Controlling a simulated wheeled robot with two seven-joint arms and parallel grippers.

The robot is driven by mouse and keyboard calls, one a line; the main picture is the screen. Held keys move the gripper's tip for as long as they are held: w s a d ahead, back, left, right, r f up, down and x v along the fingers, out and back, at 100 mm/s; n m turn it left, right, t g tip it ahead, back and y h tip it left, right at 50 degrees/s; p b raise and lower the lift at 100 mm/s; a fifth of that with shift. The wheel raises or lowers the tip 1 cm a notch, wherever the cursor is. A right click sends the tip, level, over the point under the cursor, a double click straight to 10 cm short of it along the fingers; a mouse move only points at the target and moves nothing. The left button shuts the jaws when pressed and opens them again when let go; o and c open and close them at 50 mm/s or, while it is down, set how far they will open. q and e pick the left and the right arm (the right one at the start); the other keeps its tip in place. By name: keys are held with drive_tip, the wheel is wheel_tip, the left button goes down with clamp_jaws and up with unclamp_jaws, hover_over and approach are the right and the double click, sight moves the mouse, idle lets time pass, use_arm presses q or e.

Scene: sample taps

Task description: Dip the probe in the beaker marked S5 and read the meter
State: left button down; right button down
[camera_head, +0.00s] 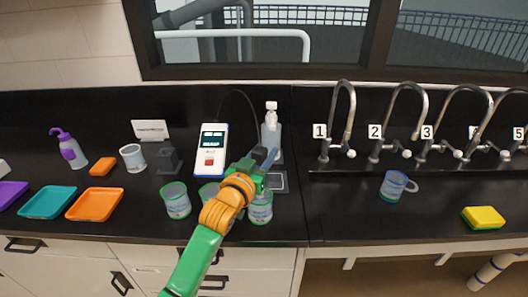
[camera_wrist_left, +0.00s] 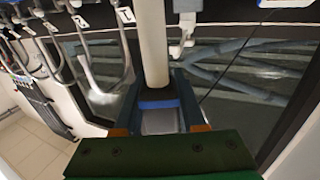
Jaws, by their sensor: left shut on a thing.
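My left gripper (camera_head: 268,160) is above the row of beakers, just in front of a pale bottle. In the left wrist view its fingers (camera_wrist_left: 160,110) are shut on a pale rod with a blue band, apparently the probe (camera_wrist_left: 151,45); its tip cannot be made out. The meter (camera_head: 212,150), white and blue with a screen and a red button, stands behind the beakers; its reading is too small to read. Green-rimmed beakers stand at left (camera_head: 176,202), middle (camera_head: 208,192) and right (camera_head: 260,210). My arm partly covers the middle one. Their marks are not legible.
The pale bottle (camera_head: 271,133) stands by a grey-outlined square (camera_head: 279,181). A dark block (camera_head: 169,160), white cup (camera_head: 132,157), purple-topped bottle (camera_head: 69,150) and trays (camera_head: 94,203) are left.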

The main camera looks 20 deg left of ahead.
use_arm(q)
wheel_tip(320, 180, down, 7)
drive_tip(key=b, duration=0.4)
drive_tip(key=shift+b, duration=0.35)
idle(0.3)
drive_tip(key=shift+r, duration=0.15)
idle(1.7)
wheel_tip(320, 180, up, 9)
drive_tip(key=p, duration=1)
drive_tip(key=shift+r, duration=0.15)
wheel_tip(320, 180, up, 3)
drive_tip(key=p, duration=0.3)
drive_tip(key=shift+s, duration=0.1)
idle(0.6)
